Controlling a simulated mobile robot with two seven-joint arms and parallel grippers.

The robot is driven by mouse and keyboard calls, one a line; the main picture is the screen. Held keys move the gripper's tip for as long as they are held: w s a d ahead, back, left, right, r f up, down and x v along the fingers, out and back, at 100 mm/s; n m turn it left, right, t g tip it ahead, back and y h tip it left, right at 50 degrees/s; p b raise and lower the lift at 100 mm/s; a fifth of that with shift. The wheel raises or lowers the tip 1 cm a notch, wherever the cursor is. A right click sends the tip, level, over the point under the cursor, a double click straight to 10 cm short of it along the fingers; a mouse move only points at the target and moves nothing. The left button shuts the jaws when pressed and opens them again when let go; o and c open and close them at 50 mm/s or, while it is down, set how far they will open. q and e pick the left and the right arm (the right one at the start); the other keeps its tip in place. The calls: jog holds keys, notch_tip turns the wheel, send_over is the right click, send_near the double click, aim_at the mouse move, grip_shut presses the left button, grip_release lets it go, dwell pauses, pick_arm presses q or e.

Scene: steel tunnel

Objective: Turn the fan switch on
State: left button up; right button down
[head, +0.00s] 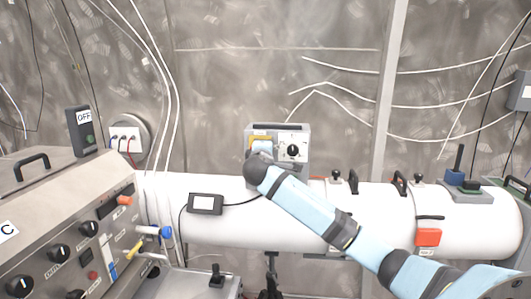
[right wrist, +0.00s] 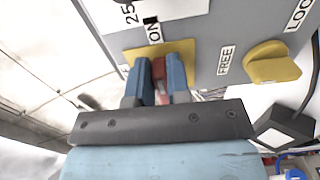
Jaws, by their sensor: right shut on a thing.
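A grey control box (head: 299,132) with a white dial plate and black knob stands on the white tube in the head view. In the right wrist view its grey face carries a small red switch (right wrist: 158,68) on a yellow plate (right wrist: 190,47). An ON label is beside that plate. My right gripper (right wrist: 160,82) has its two blue fingers on either side of the red switch and is shut on it. The fingers hide part of the switch, so its exact position is unclear. In the head view my right arm hides the box's lower left. My left gripper is not in view.
A yellow knob (right wrist: 272,63) sits between FREE and LOCK labels, right of the switch. The white tube (head: 240,228) runs across the scene with several clamps. A small black-framed display (head: 206,203) is on it. A control console (head: 70,240) stands at left.

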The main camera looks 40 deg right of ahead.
jog(key=shift+f, duration=0.1)
jog(key=c, duration=1.1)
grip_release()
jog(key=b+v, duration=0.1)
jog(key=v, duration=1.3)
jog(key=shift+w, duration=0.1)
